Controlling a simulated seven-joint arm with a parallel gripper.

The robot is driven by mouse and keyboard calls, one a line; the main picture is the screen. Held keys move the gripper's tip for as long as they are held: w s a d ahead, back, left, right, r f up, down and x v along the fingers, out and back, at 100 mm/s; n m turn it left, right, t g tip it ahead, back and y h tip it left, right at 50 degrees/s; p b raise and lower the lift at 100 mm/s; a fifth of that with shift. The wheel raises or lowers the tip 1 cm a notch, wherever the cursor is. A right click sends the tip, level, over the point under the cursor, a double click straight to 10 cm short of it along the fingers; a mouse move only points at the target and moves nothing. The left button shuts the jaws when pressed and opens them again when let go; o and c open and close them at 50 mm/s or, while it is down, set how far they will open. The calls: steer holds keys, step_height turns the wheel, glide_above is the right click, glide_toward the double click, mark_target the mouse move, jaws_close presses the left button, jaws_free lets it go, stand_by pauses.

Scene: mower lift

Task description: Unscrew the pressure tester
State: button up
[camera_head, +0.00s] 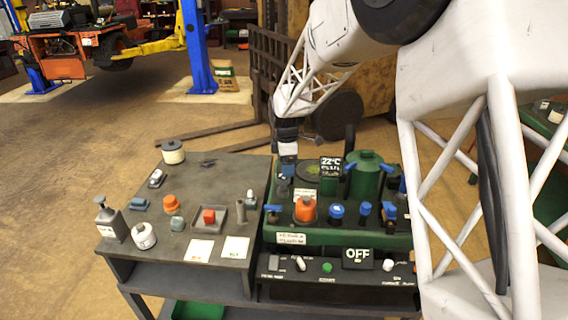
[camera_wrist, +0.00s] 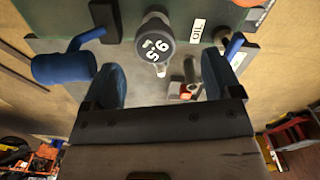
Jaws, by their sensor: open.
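In the wrist view, a round dark gauge (camera_wrist: 158,38) with light digits on its face sits on a short pale fitting at the green unit. It looks like the pressure tester. My gripper (camera_wrist: 161,75) is open, with one blue-padded finger on each side of the picture and nothing between them. The gauge is ahead of the fingers, roughly centred in the gap and apart from both. In the head view my gripper (camera_head: 287,158) hangs at the back left of the green unit (camera_head: 340,238), and I cannot make out the gauge there.
A blue cylinder with a bent handle (camera_wrist: 65,67) lies close left of the left finger. A plate marked OIL (camera_wrist: 198,30) is right of the gauge. The dark table (camera_head: 185,268) left of the unit holds an orange bottle, an oil can and jars. An OFF display (camera_head: 357,257) is in front.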

mark_target(283, 182)
steer(key=shift+w+a+f, duration=0.35)
steer(key=shift+a+f, duration=0.1)
steer(key=shift+f, duration=0.2)
steer(key=shift+f, duration=3.7)
steer(key=c, duration=0.9)
steer(key=o, duration=0.9)
